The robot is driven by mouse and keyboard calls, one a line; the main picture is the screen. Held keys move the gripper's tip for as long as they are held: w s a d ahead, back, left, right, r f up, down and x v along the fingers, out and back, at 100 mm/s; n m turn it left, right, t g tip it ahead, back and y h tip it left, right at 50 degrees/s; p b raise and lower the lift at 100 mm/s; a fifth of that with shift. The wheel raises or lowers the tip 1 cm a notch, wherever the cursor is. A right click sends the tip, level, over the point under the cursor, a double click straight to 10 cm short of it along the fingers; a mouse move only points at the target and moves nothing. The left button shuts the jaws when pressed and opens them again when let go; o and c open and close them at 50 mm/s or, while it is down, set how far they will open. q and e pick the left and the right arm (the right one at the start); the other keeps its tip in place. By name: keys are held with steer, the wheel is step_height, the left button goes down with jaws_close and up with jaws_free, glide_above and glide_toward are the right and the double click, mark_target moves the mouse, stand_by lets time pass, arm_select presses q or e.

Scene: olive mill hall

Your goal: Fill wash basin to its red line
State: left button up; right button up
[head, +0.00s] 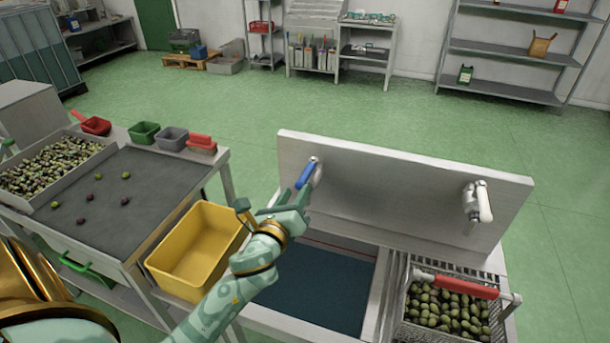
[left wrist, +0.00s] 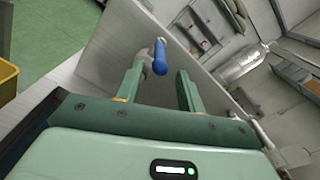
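The wash basin (head: 312,288) is sunk in the metal sink unit; its inside looks dark blue, and I cannot tell for sure how high any water stands. A thin red line (head: 338,249) shows on its far wall, partly hidden by my left arm. A blue-handled tap (head: 306,174) is on the backboard above the basin; the blue handle also shows in the left wrist view (left wrist: 160,58). My left gripper (head: 298,197) is close to this handle. Its two fingers are apart, with the blue handle showing between and beyond them. No water stream is visible. My right gripper is not in view.
A yellow bin (head: 168,262) and a sorting table (head: 150,185) stand left of the sink. Green floor is clear behind.

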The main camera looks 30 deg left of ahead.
mark_target(307, 173)
arm_select(q)
steer(key=x, duration=0.7)
steer(key=shift+w, duration=0.1)
jaws_close()
steer(key=shift+b, duration=0.3)
